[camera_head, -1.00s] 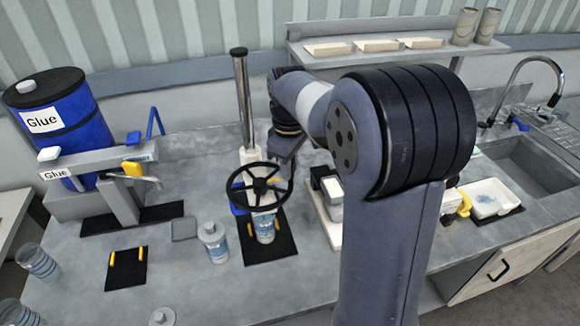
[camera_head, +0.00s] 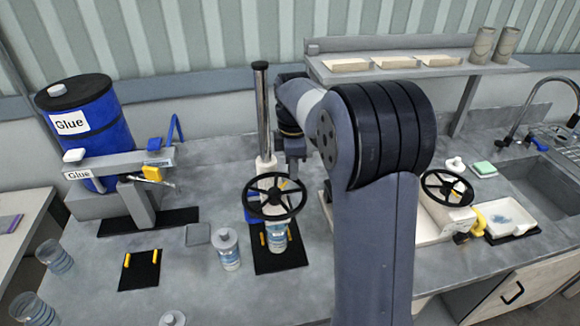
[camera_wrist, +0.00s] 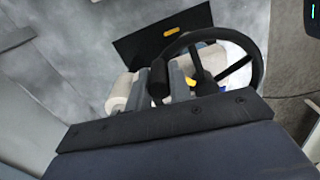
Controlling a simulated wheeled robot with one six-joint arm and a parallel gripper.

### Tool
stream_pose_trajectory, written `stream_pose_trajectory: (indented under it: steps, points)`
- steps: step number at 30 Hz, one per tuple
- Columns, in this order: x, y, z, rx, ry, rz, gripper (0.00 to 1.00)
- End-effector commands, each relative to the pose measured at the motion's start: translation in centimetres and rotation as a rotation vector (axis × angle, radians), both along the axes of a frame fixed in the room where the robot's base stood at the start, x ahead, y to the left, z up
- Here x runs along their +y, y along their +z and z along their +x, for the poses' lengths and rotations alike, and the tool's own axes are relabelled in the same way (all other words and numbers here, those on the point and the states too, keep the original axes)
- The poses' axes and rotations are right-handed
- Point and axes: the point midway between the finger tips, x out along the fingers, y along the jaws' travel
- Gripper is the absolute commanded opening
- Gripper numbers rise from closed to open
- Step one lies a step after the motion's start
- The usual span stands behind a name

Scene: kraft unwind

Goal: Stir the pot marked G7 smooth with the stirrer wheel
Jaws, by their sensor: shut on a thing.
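The black stirrer wheel (camera_head: 275,211) sits on the stirrer stand, in front of its tall metal post (camera_head: 262,110). A pot with a blue and white label (camera_head: 277,243) stands below the wheel on a black mat (camera_head: 282,263) with yellow guides. The label is too small to read, and the pot's contents are hidden. In the wrist view, my gripper (camera_wrist: 161,82) is shut on the black upright handle at the rim of the wheel (camera_wrist: 256,75). In the head view, my wrist is behind the wheel and the fingers are hard to make out.
A blue glue drum (camera_head: 85,110) with a dispenser is at the left.

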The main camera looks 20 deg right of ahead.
Motion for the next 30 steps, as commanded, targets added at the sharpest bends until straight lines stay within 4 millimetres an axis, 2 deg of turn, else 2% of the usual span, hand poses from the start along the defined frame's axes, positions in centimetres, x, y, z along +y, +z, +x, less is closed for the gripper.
stream_pose_trajectory:
  steps: [15, 16, 18, 23, 30]
  points:
    - [-0.05, 0.01, -0.05, -0.003, 0.016, 0.001, 0.00]
    - [-0.06, 0.01, -0.04, -0.003, 0.016, 0.001, 0.22]
    - [-0.05, 0.01, -0.05, -0.002, 0.015, 0.001, 0.28]
    - [-0.07, 0.00, -0.07, -0.001, 0.014, 0.001, 0.41]
    - [-0.09, 0.05, -0.08, -0.001, 0.014, 0.001, 0.41]
